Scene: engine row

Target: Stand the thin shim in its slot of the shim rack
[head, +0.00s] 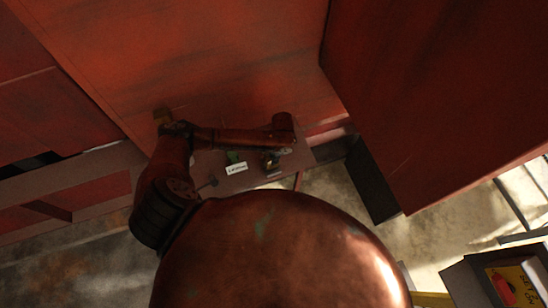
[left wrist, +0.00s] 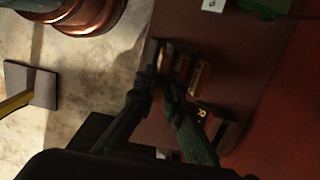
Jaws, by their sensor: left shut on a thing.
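My left gripper (left wrist: 160,78) is low over the brown bench in the left wrist view, its dark fingers closed on a thin piece that I take to be the thin shim (left wrist: 163,54). Only a narrow edge of it shows between the fingertips. Beside it are small orange-brown blocks with a pale label (left wrist: 198,78), which look like the shim rack. I cannot tell whether the shim is in a slot or touching the rack. In the head view my left gripper (head: 271,158) is small and dark under my wrist. My right gripper is not in view.
Tall red panels (head: 200,60) rise behind the bench and on the right (head: 430,90). A dark, low box (head: 371,180) stands at the bench's right end.

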